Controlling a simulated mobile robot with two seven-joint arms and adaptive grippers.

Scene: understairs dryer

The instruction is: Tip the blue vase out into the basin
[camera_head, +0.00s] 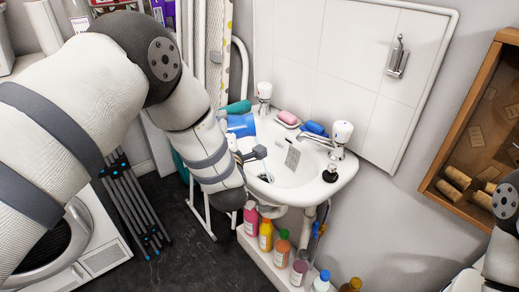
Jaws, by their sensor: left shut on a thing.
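The white basin (343,172) is fixed to the wall, with two taps and a drain. My left arm comes in from the left and its gripper (252,155) is over the basin's left side. A blue vase (241,125) shows just beyond that gripper, at the basin's left rim. My left gripper is shut on the blue vase. My wrist hides part of the vase, so its mouth and exact tilt cannot be told. A piece of my right arm shows at the right edge, but its gripper is out of view.
Pink soap (289,117) and a blue item (314,128) lie on the basin's back ledge. Several bottles (266,235) stand on a low shelf below. A wooden cabinet (456,130) hangs at right. A folded rack (131,205) and a washing machine stand left.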

